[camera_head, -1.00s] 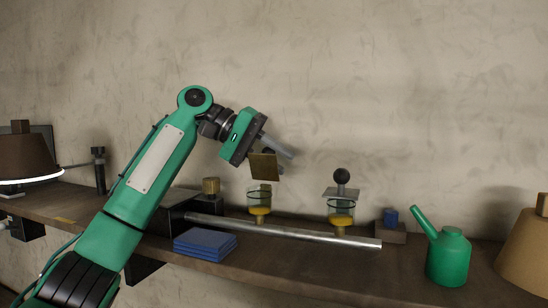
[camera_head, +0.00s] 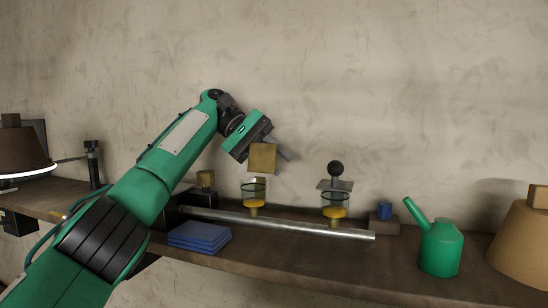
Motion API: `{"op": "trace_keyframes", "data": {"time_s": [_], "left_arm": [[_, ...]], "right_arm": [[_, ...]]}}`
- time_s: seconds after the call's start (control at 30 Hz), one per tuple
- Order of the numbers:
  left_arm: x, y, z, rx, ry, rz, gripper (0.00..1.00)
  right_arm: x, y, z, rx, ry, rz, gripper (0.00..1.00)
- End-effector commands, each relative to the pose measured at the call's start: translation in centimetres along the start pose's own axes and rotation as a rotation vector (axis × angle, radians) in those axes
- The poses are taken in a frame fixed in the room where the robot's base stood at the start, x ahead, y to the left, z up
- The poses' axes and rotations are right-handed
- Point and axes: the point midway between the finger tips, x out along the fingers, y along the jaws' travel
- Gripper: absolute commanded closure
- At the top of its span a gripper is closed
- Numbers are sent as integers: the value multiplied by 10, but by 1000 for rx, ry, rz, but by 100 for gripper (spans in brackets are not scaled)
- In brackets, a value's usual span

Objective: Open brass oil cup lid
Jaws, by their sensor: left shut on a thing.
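The left oil cup (camera_head: 254,190) is a clear glass cup with yellow oil in its lower part, standing by the metal rail. A square brass lid (camera_head: 262,158) stands nearly upright just above the cup, its flat face toward me. My left gripper (camera_head: 275,150) is shut on this lid; the lid hides part of the grey fingers. Whether a hinge joins lid and cup I cannot tell. A second oil cup (camera_head: 334,205) stands to the right, covered by a flat grey lid (camera_head: 335,184) with a black ball knob (camera_head: 335,168). My right gripper is out of view.
A metal rail (camera_head: 290,224) runs along the shelf (camera_head: 330,262) in front of the cups. Blue pads (camera_head: 199,236) lie at the left. A blue piece on a block (camera_head: 384,211), a green oil can (camera_head: 440,250) and a lamp (camera_head: 524,243) stand to the right.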

Motion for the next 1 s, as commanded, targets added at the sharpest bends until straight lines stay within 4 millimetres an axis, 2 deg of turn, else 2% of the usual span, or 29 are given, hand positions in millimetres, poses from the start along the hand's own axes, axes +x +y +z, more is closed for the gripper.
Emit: {"op": "trace_keyframes", "data": {"time_s": [0.4, 0.43, 0.5, 0.53, 1.0], "left_arm": [[2, -2, -3, -36, -24, -7, 98], [2, -2, -3, -36, -24, -7, 69], [2, -2, -3, -36, -24, -6, 55], [2, -2, -3, -36, -24, -6, 54], [0, 3, 2, -34, -23, -5, 54]], "right_arm": [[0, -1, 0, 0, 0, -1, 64], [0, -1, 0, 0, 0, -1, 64], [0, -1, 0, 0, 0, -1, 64], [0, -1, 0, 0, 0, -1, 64], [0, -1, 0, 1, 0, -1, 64]]}}
